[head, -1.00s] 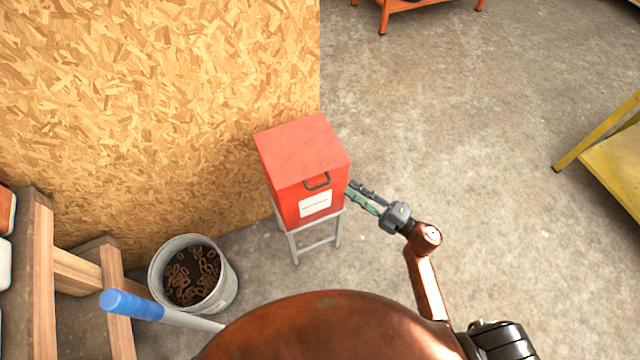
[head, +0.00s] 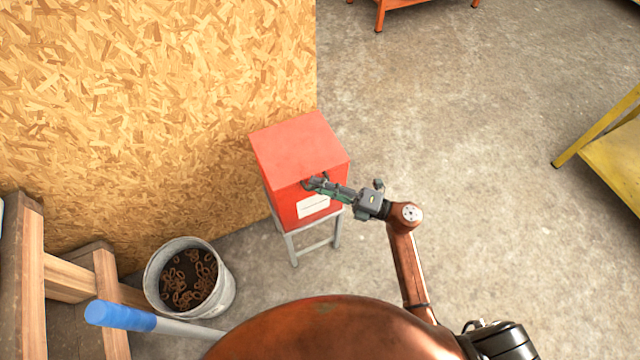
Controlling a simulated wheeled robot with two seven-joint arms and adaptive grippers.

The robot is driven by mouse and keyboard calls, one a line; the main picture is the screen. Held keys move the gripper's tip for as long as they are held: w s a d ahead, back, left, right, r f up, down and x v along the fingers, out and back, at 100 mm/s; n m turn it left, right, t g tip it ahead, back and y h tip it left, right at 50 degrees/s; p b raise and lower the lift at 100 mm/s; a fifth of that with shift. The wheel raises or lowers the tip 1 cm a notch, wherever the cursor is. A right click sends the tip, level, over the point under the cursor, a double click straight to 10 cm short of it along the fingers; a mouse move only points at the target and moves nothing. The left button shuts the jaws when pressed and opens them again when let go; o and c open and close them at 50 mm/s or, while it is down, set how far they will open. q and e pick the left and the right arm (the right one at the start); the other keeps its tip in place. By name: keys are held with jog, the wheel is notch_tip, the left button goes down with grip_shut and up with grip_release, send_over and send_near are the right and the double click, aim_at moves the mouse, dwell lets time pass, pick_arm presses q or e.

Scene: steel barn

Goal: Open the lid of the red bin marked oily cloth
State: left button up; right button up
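The red bin (head: 283,205) stands on a grey metal stand beside the chipboard wall. Its flat red lid (head: 298,146) is closed. A white label (head: 313,206) is on its front, too small to read. My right gripper (head: 314,183) is at the bin's front, just under the lid's front edge, at the dark handle. Its fingers cover most of the handle, and I cannot tell whether they are closed around it or only touching. My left gripper is not in view.
A grey bucket (head: 226,290) of rusty chain stands left of the bin. A blue-gripped pole (head: 120,315) and wooden frame (head: 72,276) are at lower left. A yellow table (head: 612,160) is at right. The concrete floor between is clear.

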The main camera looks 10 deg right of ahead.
grip_shut()
jog(key=shift+d, duration=0.1)
dwell(0.6)
